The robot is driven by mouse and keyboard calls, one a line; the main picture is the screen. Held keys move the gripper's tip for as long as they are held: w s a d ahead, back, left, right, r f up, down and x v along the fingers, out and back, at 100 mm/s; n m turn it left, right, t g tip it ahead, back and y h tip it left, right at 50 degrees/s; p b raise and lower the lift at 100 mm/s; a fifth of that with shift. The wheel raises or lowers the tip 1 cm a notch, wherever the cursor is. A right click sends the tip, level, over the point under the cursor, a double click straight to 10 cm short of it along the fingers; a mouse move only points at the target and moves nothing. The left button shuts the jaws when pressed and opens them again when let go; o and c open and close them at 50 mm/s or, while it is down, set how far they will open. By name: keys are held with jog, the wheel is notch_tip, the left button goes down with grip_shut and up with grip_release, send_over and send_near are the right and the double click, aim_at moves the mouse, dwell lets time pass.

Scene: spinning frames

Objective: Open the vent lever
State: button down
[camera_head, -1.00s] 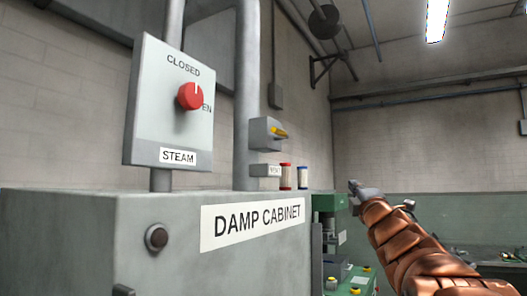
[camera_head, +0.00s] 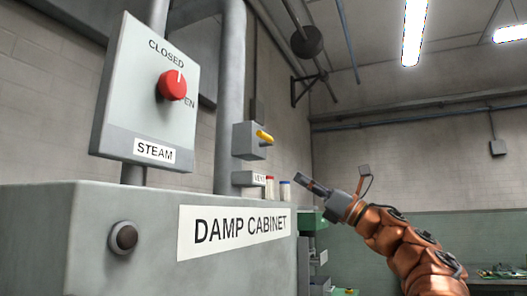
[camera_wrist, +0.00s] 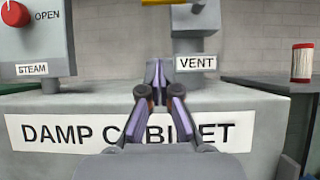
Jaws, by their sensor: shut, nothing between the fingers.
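The vent lever (camera_head: 264,137) is a short yellow handle on a grey box (camera_head: 248,143) fixed to the pipe above the damp cabinet. In the wrist view the lever (camera_wrist: 160,2) is cut off by the top edge and points left from its box. The VENT label (camera_wrist: 197,63) sits below it. My gripper (camera_head: 303,181) is shut and empty, to the right of the lever and lower in the head view. In the wrist view my gripper (camera_wrist: 158,76) is below the lever, apart from it in the picture.
The damp cabinet (camera_head: 90,235) fills the lower left. A steam panel (camera_head: 130,100) with a red knob (camera_head: 172,85) pointing near CLOSED stands on it. Open air lies right of the lever.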

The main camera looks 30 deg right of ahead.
jog(key=shift+s+d, duration=0.2)
jog(key=shift+d, duration=0.05)
jog(key=s+d+r+p+x, duration=0.1)
jog(key=r+p+x, duration=0.1)
jog(key=p+x, duration=0.5)
jog(key=x, duration=0.5)
jog(key=shift+a+r, duration=0.2)
jog(key=shift+r, duration=0.2)
jog(key=shift+w, duration=0.15)
